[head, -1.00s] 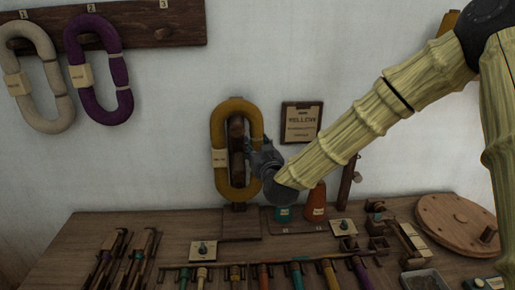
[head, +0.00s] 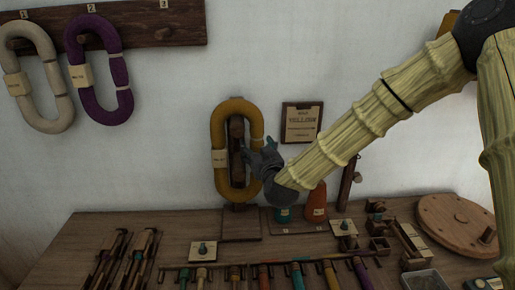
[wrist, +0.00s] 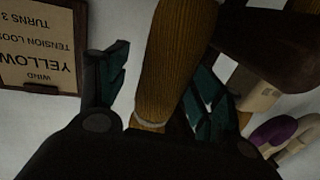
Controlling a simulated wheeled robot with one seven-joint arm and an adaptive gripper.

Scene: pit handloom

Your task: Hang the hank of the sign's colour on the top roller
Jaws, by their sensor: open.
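The yellow hank (head: 221,131) hangs upright in a long loop on the wooden roller stand (head: 237,150) on the bench. Its upper end passes around the top of the stand. The sign (head: 301,122) on the wall reads YELLOW; it shows upside down in the wrist view (wrist: 35,45). My gripper (head: 257,148) is at the right side of the hank. In the wrist view my gripper (wrist: 160,68) is open, with one finger on each side of the yellow strand (wrist: 168,60). I cannot tell whether either finger touches it.
A white hank (head: 14,86) and a purple hank (head: 120,70) hang from the wall rack (head: 165,24) at upper left. Teal and orange cones (head: 316,203) stand right of the roller stand. Several bobbins and tools crowd the bench front (head: 70,232).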

